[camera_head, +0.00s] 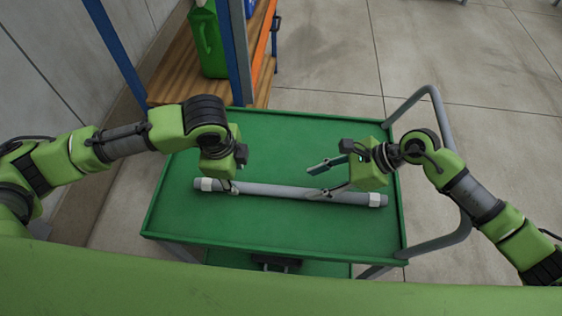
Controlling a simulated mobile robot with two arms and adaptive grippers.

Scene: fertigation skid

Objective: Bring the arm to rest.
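A grey pipe (275,190) with white fittings near both ends lies across the green cart top (270,230). My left gripper (232,188) points down at the left part of the pipe. Its fingers are small and partly hidden by the hand, so I cannot tell whether they are open or touch the pipe. My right gripper (312,184) points left above the right half of the pipe. Its two fingers are spread apart with nothing between them. The lower finger overlaps the pipe in the picture; contact is unclear.
A shelf with a wooden board (183,76) and blue posts stands behind the cart on the left, holding a green jerrycan (208,40). The cart's grey handle (462,228) curves along its right side. The concrete floor (480,60) at right is clear.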

